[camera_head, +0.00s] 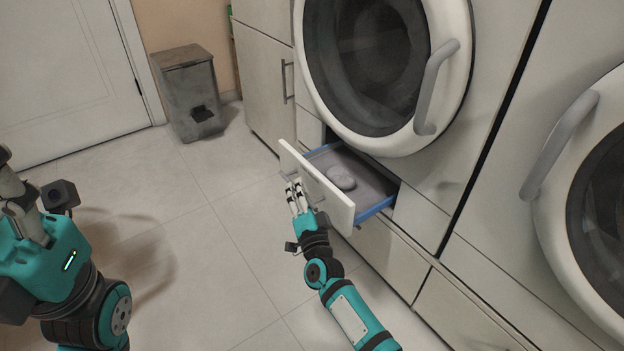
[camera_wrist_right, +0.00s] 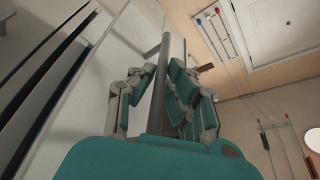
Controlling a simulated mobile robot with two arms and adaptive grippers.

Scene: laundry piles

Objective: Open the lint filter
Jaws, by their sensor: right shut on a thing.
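The lint filter drawer (camera_head: 332,200) is pulled out from under a dryer door in the head view. It has a white front, blue sides and a grey inside. A pale grey lump (camera_head: 341,177) lies in it. My right gripper (camera_head: 297,196) is at the outer face of the drawer front. In the right wrist view its fingers are shut on a grey bar handle (camera_wrist_right: 163,70), which runs between them. My left gripper (camera_head: 22,205) is at the left edge of the head view, far from the drawer; its fingers are not clear.
The round dryer door (camera_head: 447,115) above the drawer is shut. A second machine (camera_head: 575,210) stands on the right. A grey bin (camera_head: 187,92) stands by the back wall, near a white door (camera_head: 65,70). The tiled floor (camera_head: 190,260) between my arms is clear.

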